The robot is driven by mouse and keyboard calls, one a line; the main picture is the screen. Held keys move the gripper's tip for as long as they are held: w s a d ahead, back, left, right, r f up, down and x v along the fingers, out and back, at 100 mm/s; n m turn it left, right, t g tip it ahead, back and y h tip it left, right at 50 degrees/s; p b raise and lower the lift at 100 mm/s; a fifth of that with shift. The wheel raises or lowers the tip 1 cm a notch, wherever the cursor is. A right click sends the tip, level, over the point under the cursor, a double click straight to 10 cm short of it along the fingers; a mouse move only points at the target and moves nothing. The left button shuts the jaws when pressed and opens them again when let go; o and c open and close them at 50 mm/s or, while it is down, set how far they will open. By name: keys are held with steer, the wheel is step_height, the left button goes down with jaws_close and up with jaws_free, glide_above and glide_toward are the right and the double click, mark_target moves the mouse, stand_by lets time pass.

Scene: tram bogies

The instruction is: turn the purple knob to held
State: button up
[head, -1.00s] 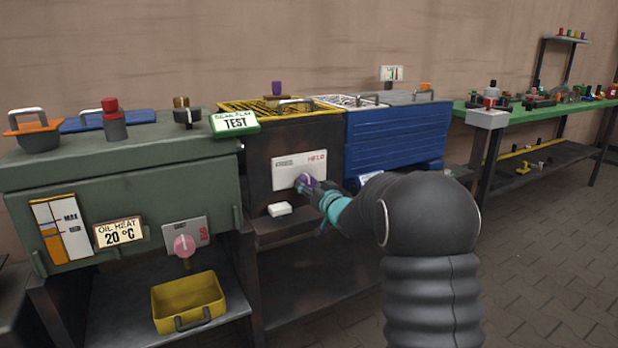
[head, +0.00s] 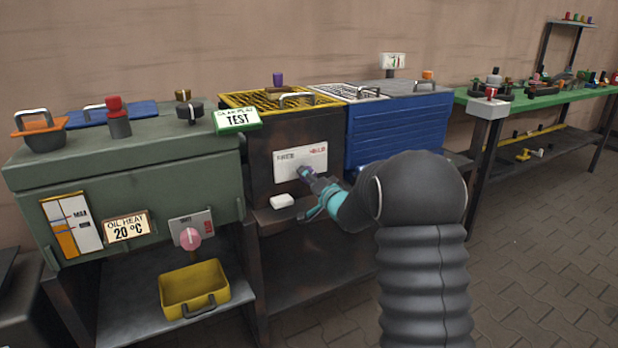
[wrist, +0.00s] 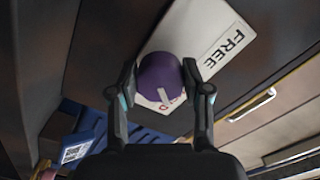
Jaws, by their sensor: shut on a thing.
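The purple knob (wrist: 160,76) sits on a white plate (head: 288,162) on the front of the dark cabinet. The plate reads FREE in black at its left and HELD in red at its right in the head view. My gripper (wrist: 160,82) is shut on the knob, one finger on each side. A pale mark on the knob points down in the wrist view, towards a partly hidden red letter and away from FREE. In the head view my gripper (head: 308,177) covers most of the knob.
A white block (head: 282,202) sticks out below the plate. A blue ribbed cabinet (head: 398,130) stands to the right. A pink knob (head: 190,238) and a yellow tray (head: 194,288) are at the left, by the green cabinet (head: 130,185).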

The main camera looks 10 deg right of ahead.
stand_by(0.4)
steer(key=o, duration=1.2)
steer(key=shift+c, duration=0.2)
steer(key=v, duration=1.2)
